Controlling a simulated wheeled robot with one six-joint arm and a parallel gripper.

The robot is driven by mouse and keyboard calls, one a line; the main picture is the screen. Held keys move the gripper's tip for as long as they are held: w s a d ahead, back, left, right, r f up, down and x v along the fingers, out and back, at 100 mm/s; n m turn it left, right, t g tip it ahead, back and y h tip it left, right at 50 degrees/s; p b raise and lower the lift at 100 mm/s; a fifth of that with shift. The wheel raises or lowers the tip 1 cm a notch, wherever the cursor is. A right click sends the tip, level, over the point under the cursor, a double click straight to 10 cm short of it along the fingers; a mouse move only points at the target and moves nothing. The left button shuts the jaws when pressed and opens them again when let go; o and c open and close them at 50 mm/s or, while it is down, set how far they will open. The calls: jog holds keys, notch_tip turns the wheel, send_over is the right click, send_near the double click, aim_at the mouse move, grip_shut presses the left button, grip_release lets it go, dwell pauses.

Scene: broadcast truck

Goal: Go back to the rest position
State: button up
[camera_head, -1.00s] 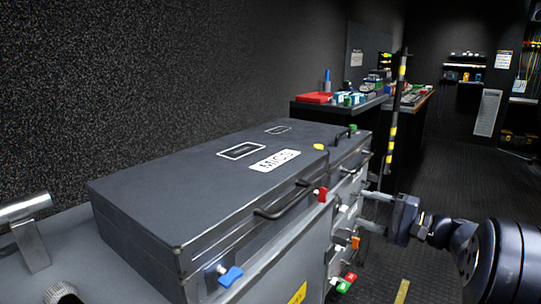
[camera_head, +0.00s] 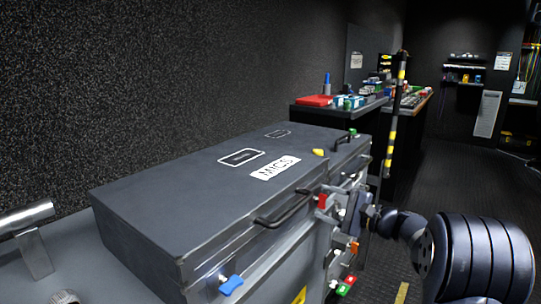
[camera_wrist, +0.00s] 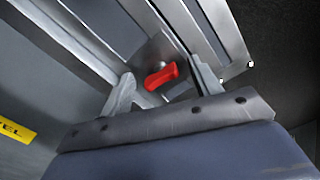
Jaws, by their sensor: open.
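My gripper (camera_head: 338,205) is at the front side of the dark grey case marked MICS (camera_head: 215,185), close to its red latch (camera_head: 322,201). In the wrist view my gripper (camera_wrist: 163,85) is open, with one finger on either side of the red latch (camera_wrist: 161,76). I cannot tell whether the fingers touch it. The case lid is shut. A blue latch (camera_head: 231,284) sits at the case's near corner, and a black handle (camera_head: 283,208) lies between the two latches.
Below the case is a grey cabinet with red and green tabs (camera_head: 346,286) and a yellow label (camera_wrist: 17,131). A black and yellow striped post (camera_head: 392,130) stands beyond my gripper. A counter with small items (camera_head: 340,108) is behind. The aisle floor (camera_head: 460,180) at right is clear.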

jog(key=m+p, duration=0.4)
jog(key=p, duration=0.1)
jog(key=m+p, duration=0.2)
jog(key=p, duration=0.1)
jog(key=shift+r, duration=0.35)
jog(key=s+d+m+p, duration=0.3)
jog(key=d+m+p, duration=0.2)
jog(key=m+p, duration=0.2)
jog(key=shift+s+d+f+p, duration=0.25)
jog(key=shift+s+d+p, duration=0.15)
jog(key=shift+p, duration=0.4)
